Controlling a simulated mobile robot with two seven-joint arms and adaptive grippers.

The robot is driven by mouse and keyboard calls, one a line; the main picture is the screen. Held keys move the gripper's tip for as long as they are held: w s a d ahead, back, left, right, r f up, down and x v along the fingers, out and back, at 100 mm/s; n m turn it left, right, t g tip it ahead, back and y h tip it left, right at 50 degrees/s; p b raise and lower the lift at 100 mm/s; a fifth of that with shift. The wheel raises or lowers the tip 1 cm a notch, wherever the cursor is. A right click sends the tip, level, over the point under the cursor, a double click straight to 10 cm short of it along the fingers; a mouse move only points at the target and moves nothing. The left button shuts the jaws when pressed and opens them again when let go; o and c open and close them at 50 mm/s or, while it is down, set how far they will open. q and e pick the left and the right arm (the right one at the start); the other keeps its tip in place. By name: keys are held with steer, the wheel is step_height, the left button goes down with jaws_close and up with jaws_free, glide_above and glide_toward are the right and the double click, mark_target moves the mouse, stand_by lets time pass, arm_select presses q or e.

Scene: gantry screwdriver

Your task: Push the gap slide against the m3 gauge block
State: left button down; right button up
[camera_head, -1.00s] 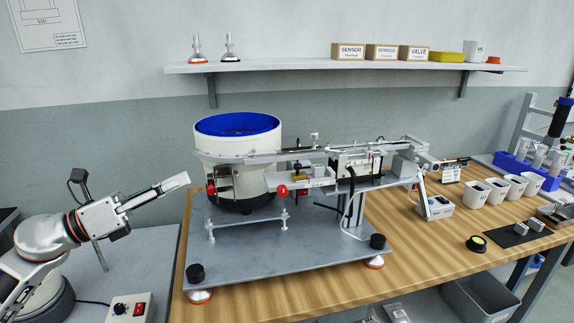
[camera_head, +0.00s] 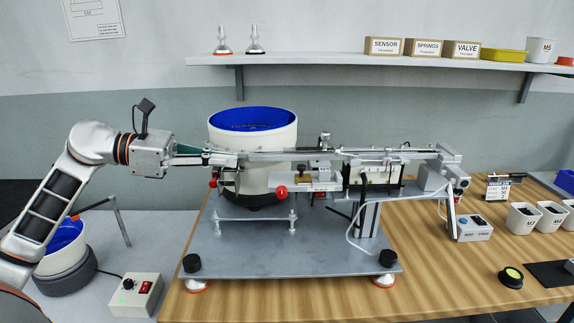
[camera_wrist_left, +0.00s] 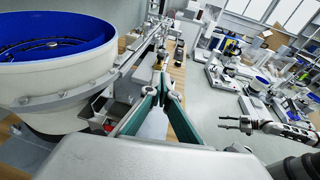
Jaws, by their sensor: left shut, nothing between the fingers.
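The feeder rig stands on a grey plate (camera_head: 290,247). A small brass-coloured block (camera_head: 303,180) sits on a pale slide part (camera_head: 285,177) with a red knob (camera_head: 282,193) at the rig's front middle. I cannot tell for sure which part is the gap slide or the m3 gauge block. My left gripper (camera_head: 232,156) is shut and empty, level with the rail, at the front left of the bowl. Its teal fingers meet in the left wrist view (camera_wrist_left: 168,80). A dark gripper (camera_wrist_left: 228,123), seemingly my right, shows there, away from the rig; its jaw state is unclear.
The white bowl with blue inside (camera_head: 253,130) stands behind the left fingers. A long rail (camera_head: 370,152) runs right from it. A switch box (camera_head: 136,295) is below my left arm. White cups (camera_head: 523,217) stand on the wooden table (camera_head: 440,270) at right.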

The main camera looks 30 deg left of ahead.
mark_target(298, 169)
arm_select(q)
steer(key=x, duration=1.2)
steer(key=shift+w+d+p, duration=0.2)
steer(key=shift+p, duration=0.15)
arm_select(e)
steer(key=shift+s+d+f, duration=0.1)
steer(key=shift+s+d, duration=0.1)
steer(key=shift+d, duration=0.15)
arm_select(q)
steer(key=shift+w+d+r, duration=0.2)
steer(key=shift+w+d, duration=0.3)
steer(key=shift+d, duration=0.35)
steer(key=shift+w+d+p, duration=0.2)
steer(key=shift+d+p, duration=0.1)
steer(key=shift+w+d+f, duration=0.1)
steer(key=shift+d+f, duration=0.05)
arm_select(e)
steer(key=shift+s+f, duration=0.15)
